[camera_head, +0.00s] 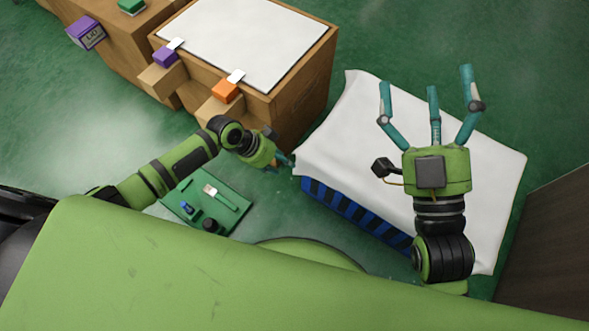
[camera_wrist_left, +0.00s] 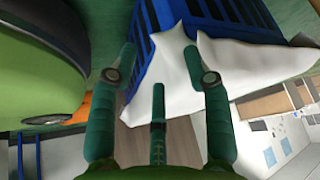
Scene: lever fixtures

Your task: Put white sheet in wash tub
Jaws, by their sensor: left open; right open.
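The white sheet (camera_head: 340,140) lies draped over the top of a blue slatted crate-like tub (camera_head: 345,205) at the right in the head view. The sheet covers the tub's top, so its inside is hidden. My left gripper (camera_head: 287,162) is at the sheet's left corner. In the left wrist view, the sheet's corner (camera_wrist_left: 178,50) shows between the open fingers of my left gripper (camera_wrist_left: 160,62), beside the blue slatted wall (camera_wrist_left: 205,42); contact cannot be told. My right gripper (camera_head: 430,95) is open above the sheet, with its fingers spread toward the far side.
A wooden cabinet (camera_head: 300,90) with a white top and levers carrying purple (camera_head: 165,56) and orange blocks (camera_head: 225,91) stands at the back left. A green board (camera_head: 225,213) with small tools lies on the floor. A dark panel (camera_head: 550,240) stands at the right.

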